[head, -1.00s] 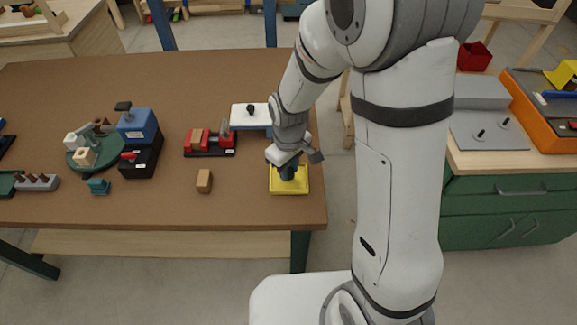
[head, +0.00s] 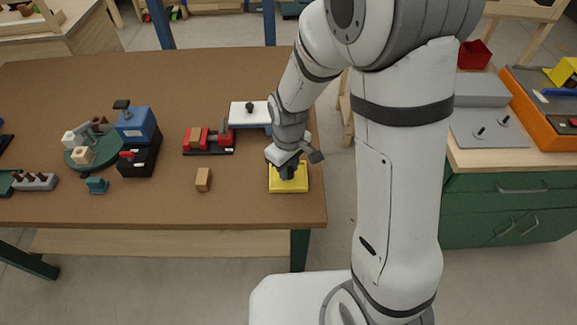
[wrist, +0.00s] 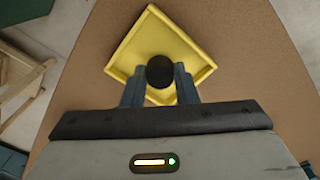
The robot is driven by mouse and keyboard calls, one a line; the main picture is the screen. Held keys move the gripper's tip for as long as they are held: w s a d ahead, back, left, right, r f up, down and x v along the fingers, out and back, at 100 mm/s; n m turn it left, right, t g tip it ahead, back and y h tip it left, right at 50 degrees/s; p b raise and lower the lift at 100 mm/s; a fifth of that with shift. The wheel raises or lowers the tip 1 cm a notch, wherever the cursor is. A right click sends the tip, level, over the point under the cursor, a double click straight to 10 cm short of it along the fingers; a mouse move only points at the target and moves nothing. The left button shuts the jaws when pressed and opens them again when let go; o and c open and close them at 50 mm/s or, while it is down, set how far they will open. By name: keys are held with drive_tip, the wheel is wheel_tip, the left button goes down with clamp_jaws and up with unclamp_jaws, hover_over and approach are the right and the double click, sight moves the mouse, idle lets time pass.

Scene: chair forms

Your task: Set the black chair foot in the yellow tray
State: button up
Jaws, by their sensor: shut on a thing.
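The yellow tray (head: 289,187) lies near the front right corner of the brown table. It also shows in the wrist view (wrist: 150,33), turned like a diamond. My gripper (head: 288,173) is over the tray. In the wrist view my gripper's fingers (wrist: 160,86) are shut on the black chair foot (wrist: 160,71), which appears as a dark round shape between the fingertips, over the tray. Whether the foot touches the tray floor, I cannot tell. In the head view the gripper hides most of the foot.
A wooden block (head: 203,179) stands left of the tray. A red vise (head: 208,141) and a white plate with a black knob (head: 249,113) are behind. A blue and black device (head: 138,135) and a green round stand (head: 92,153) are farther left. The table edge is close right of the tray.

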drive_tip(key=shift+f, duration=0.3)
drive_tip(key=o, duration=1)
drive_tip(key=shift+o, duration=0.6)
drive_tip(key=o, duration=0.4)
drive_tip(key=shift+r+p, duration=2)
drive_tip(key=shift+r, duration=1.05)
